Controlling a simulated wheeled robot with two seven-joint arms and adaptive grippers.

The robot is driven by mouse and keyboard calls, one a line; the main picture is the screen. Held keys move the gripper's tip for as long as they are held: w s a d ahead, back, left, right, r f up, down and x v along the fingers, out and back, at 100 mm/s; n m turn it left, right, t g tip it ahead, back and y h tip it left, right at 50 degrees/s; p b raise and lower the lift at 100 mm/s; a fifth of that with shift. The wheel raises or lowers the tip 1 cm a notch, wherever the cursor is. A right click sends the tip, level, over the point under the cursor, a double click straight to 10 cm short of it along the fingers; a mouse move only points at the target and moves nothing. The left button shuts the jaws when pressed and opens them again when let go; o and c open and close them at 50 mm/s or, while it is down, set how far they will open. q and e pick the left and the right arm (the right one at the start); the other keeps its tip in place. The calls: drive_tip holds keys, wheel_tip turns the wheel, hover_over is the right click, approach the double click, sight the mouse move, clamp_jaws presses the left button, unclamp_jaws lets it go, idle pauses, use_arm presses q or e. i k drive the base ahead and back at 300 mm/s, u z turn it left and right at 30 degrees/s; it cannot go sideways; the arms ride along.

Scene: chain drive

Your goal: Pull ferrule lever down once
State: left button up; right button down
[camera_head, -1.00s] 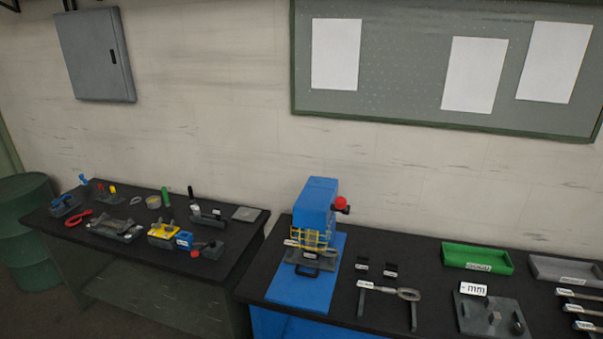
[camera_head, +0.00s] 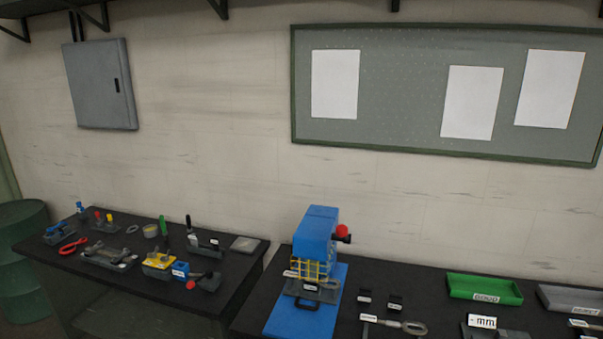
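A blue press machine (camera_head: 318,236) stands on the right bench, on a blue base plate (camera_head: 296,318). It has a yellow guard cage (camera_head: 312,270) at its front and a lever with a red knob (camera_head: 342,231) on its right side. The knob is at about mid-height of the blue body. A metal piece with a white label lies across the front of the cage. Whether this lever is the ferrule lever I cannot tell from the picture. Neither of my grippers is in view.
The right bench also holds a green tray (camera_head: 485,288), a grey tray (camera_head: 572,298) and a labelled rod with a ring end (camera_head: 412,327). The left bench (camera_head: 225,268) carries several small tools and a red-knobbed fixture (camera_head: 205,281). A gap separates the benches.

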sight(342, 230)
drive_tip(key=z, duration=0.45)
drive_tip(key=k, duration=0.55)
drive_tip(key=z, duration=0.85)
drive_tip(key=i, duration=0.8)
drive_tip(key=u, duration=1)
drive_tip(key=i, duration=0.85)
drive_tip(key=u, duration=0.9)
